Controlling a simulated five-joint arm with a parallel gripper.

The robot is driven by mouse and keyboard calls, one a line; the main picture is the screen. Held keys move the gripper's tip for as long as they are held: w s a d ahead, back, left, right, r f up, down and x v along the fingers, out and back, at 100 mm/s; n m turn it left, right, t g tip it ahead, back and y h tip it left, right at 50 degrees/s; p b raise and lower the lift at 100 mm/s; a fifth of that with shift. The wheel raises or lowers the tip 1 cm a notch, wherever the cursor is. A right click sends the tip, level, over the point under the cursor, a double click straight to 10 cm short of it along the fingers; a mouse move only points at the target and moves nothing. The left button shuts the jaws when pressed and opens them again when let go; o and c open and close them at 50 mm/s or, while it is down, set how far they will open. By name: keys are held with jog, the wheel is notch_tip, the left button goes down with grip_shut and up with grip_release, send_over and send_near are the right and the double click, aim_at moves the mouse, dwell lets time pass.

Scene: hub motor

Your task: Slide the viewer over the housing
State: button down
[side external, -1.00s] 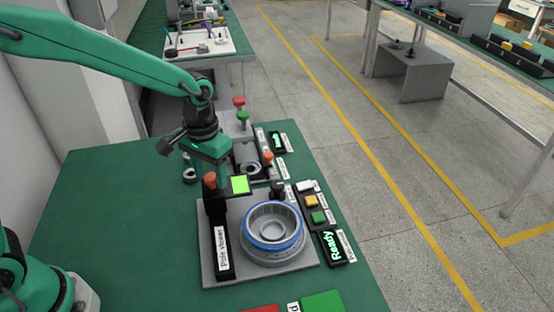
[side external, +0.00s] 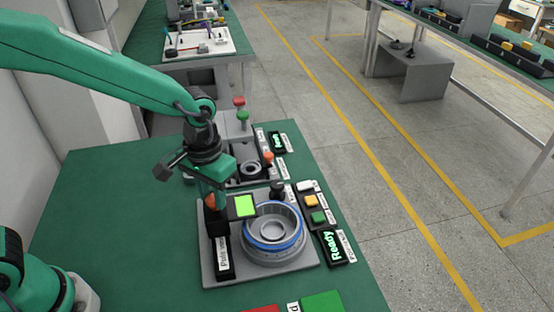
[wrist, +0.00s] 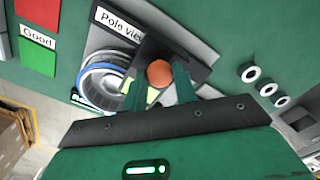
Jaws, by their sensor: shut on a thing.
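The pole viewer (side external: 245,206) is a black slider with a bright green window and an orange knob (wrist: 160,73). It rides on a black rail (side external: 222,258) labelled as the pole viewer. My gripper (side external: 213,198) is shut on the orange knob; in the wrist view its two fingers (wrist: 160,82) stand either side of it. The housing (side external: 272,242) is a round grey hub with a blue band, on a grey base plate (side external: 215,280). The window overlaps the housing's rear left rim in the side view. The housing is partly hidden in the wrist view (wrist: 100,85).
Buttons (side external: 312,200) and a lit "Ready" sign (side external: 331,246) stand right of the housing. A second fixture (side external: 250,168) with red and green knobs lies behind. Red and green pads (wrist: 38,50) lie at the front edge. The green table left of the plate is clear.

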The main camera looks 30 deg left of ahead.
jog(key=shift+s+d, duration=1.75)
jog(key=shift+d, duration=0.05)
jog(key=c, duration=1.1)
grip_release()
jog(key=shift+r, duration=0.1)
notch_tip(320, 180, up, 8)
jog(key=shift+a, duration=0.15)
